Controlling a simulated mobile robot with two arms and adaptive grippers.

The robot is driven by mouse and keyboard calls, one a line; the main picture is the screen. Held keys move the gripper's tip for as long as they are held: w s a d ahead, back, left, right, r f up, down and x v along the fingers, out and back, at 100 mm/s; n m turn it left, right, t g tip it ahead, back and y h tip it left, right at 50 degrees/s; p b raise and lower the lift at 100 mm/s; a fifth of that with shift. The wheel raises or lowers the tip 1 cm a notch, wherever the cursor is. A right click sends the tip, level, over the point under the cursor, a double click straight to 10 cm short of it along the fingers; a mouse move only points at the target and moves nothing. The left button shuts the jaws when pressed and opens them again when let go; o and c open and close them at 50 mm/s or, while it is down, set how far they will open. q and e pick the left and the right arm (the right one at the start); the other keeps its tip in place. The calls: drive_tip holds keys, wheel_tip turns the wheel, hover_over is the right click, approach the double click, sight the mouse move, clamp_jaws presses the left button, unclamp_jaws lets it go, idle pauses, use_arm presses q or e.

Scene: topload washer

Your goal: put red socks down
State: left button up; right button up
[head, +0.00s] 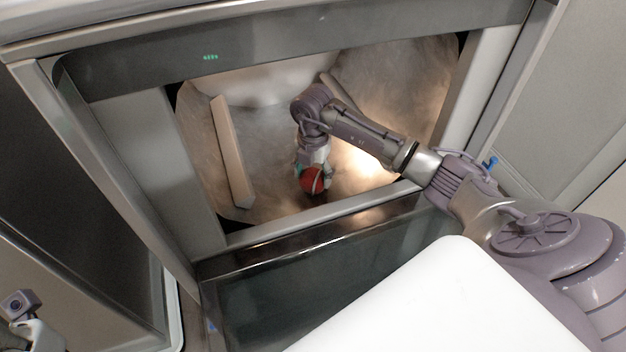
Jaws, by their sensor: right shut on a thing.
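The red socks (312,181) show as a small rounded red bundle inside the lit washer drum. My right gripper (311,172) is shut on the red socks, low in the drum near its front opening. My arm hides part of the drum behind it. I cannot tell whether the socks touch the drum floor. The left gripper does not show clearly; only a small grey part of my left arm (22,318) is at the lower left edge.
The washer drum (275,165) has a pale raised rib (231,150) on its left. The opening's front rim (300,222) runs below my right arm. A dark glass door panel (290,285) lies in front. A green-lit display (210,57) is above the opening.

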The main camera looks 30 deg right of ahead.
drive_tip(key=shift+f, duration=0.3)
drive_tip(key=shift+r, duration=0.1)
drive_tip(key=o, duration=1.1)
drive_tip(key=shift+o, duration=0.2)
